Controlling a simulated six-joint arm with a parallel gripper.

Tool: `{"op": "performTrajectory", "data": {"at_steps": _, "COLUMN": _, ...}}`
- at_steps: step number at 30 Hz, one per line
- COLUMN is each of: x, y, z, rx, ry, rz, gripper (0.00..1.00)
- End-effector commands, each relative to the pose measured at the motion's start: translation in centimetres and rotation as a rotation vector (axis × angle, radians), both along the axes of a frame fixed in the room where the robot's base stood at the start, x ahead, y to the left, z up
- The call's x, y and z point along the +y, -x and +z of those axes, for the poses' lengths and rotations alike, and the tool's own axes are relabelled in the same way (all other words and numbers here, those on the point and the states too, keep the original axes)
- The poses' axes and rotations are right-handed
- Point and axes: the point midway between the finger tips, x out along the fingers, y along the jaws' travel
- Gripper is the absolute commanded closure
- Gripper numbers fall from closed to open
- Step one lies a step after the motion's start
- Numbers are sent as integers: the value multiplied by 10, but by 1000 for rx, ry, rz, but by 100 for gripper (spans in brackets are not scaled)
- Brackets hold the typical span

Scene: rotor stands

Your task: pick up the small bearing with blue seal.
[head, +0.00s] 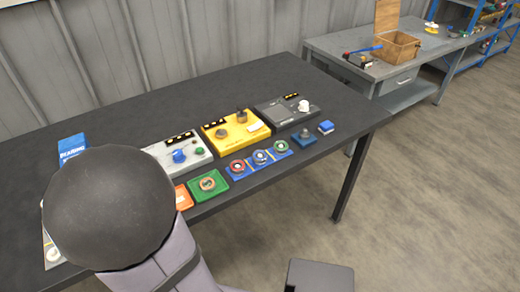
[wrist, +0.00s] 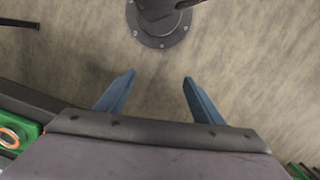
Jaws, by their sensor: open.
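Three small round bearings sit in a row on blue pads near the front edge of the dark table in the head view. The middle one, the small bearing with blue seal (head: 260,157), lies between one with a red seal (head: 237,166) and one with a green seal (head: 281,146). My gripper (wrist: 159,78) shows in the wrist view with its two blue-grey fingers apart and nothing between them. It is over the floor, away from the bearings. In the head view the gripper is hidden by my arm. The blue-sealed bearing is not visible in the wrist view.
A green tray (head: 222,187) with an orange ring stands left of the bearings, beside an orange tray (head: 183,199). Behind are a grey stand (head: 195,160), a yellow stand (head: 258,136) and a dark stand (head: 288,115). A dark blue block (head: 303,138) is to the right.

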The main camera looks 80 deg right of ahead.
Motion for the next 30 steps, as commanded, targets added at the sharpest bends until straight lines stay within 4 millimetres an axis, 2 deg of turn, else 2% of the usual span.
{"op": "performTrajectory", "data": {"at_steps": 1, "x": -14, "y": 9, "z": 11, "rx": 16, "ry": -11, "rz": -85, "gripper": 38}}
{"op": "performTrajectory", "data": {"at_steps": 9, "x": -92, "y": 57, "z": 32, "rx": 53, "ry": -33, "rz": -456, "gripper": 38}}
{"op": "performTrajectory", "data": {"at_steps": 20, "x": -195, "y": 125, "z": 47, "rx": 40, "ry": 55, "rz": -759, "gripper": 38}}
{"op": "performTrajectory", "data": {"at_steps": 24, "x": -249, "y": 149, "z": 53, "rx": 17, "ry": 152, "rz": -858, "gripper": 38}}
{"op": "performTrajectory", "data": {"at_steps": 27, "x": -291, "y": 148, "z": 58, "rx": -20, "ry": 246, "rz": -889, "gripper": 38}}
{"op": "performTrajectory", "data": {"at_steps": 30, "x": -337, "y": 145, "z": 78, "rx": -79, "ry": 363, "rz": -936, "gripper": 38}}
